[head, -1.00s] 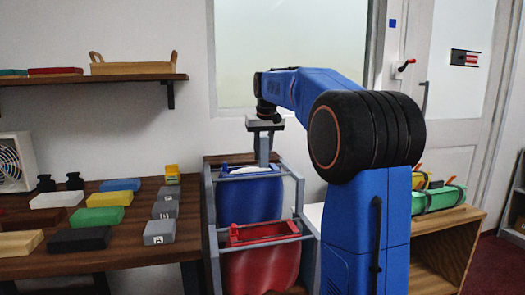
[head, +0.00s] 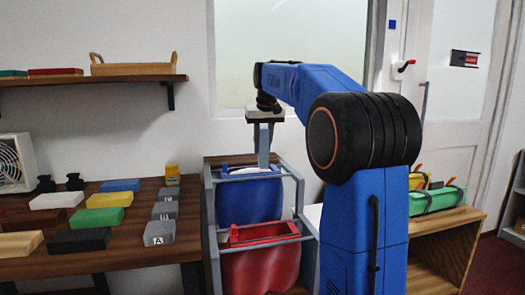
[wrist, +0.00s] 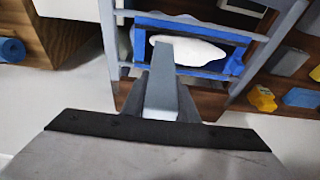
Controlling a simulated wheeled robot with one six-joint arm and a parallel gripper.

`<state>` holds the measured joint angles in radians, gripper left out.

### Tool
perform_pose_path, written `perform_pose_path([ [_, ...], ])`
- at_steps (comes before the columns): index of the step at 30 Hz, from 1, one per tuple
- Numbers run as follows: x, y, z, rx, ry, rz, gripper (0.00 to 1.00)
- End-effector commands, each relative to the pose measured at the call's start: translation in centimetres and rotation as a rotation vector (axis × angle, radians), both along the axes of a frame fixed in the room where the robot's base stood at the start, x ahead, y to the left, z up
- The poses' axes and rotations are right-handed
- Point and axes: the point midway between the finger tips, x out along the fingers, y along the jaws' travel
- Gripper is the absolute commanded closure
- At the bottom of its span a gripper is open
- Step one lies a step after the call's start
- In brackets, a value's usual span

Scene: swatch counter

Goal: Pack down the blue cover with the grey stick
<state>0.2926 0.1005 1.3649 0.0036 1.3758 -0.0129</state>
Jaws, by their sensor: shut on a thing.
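The blue cover (head: 248,200) hangs as a bag in the rear part of a grey frame, and its rim also shows in the wrist view (wrist: 225,64). A white mass (wrist: 190,52) lies inside its opening. My gripper (head: 264,120) is above the blue cover, shut on the grey stick (head: 264,142). The stick points down, and in the wrist view (wrist: 165,80) its far end overlaps the white mass. I cannot tell whether it touches.
The grey frame (head: 210,215) also holds a red bag (head: 262,270) in front. A dark wooden table (head: 135,240) with several coloured blocks stands at left. A wooden cabinet (head: 450,225) with a green case (head: 437,200) stands at right.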

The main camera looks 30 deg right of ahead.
Motion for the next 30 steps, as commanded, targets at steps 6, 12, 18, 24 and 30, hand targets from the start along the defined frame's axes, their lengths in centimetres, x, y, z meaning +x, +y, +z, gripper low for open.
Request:
perform_pose_path([
  [6,0.0,0.0,1.5,-0.001,-0.002,0.000,0.91],
  [12,0.0,0.0,2.8,0.000,-0.001,0.000,0.91],
  [18,0.0,0.0,4.0,0.000,-0.001,0.000,0.91],
  [24,0.0,0.0,5.3,0.000,0.000,0.000,0.91],
  [30,0.0,0.0,6.6,0.000,0.000,0.000,0.91],
])
